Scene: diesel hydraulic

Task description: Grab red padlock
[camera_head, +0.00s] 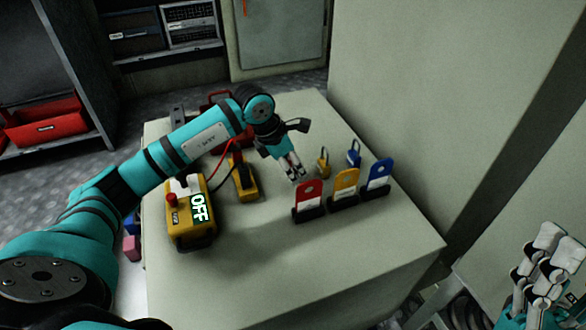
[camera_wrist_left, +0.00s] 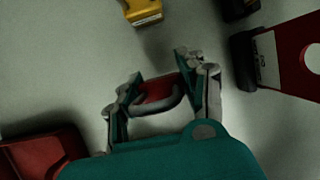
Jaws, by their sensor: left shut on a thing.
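The red padlock (camera_wrist_left: 158,90) shows in the left wrist view between the fingers of my left gripper (camera_wrist_left: 162,92), its body red and its shackle grey. The gripper is shut on it. In the head view my left gripper (camera_head: 292,168) points down over the table, behind the red tag, and the padlock is mostly hidden by the fingers. A yellow padlock (camera_head: 323,162) and a blue padlock (camera_head: 354,153) stand to the right. My right gripper (camera_head: 545,265) is at the lower right, away from the table; its opening is unclear.
Red (camera_head: 309,195), yellow (camera_head: 346,183) and blue (camera_head: 377,173) tags stand in black holders on the table (camera_head: 330,262). A yellow box showing OFF (camera_head: 190,213) and a yellow-black device (camera_head: 243,177) stand left. The table's front is clear. A tall cabinet (camera_head: 450,80) rises behind right.

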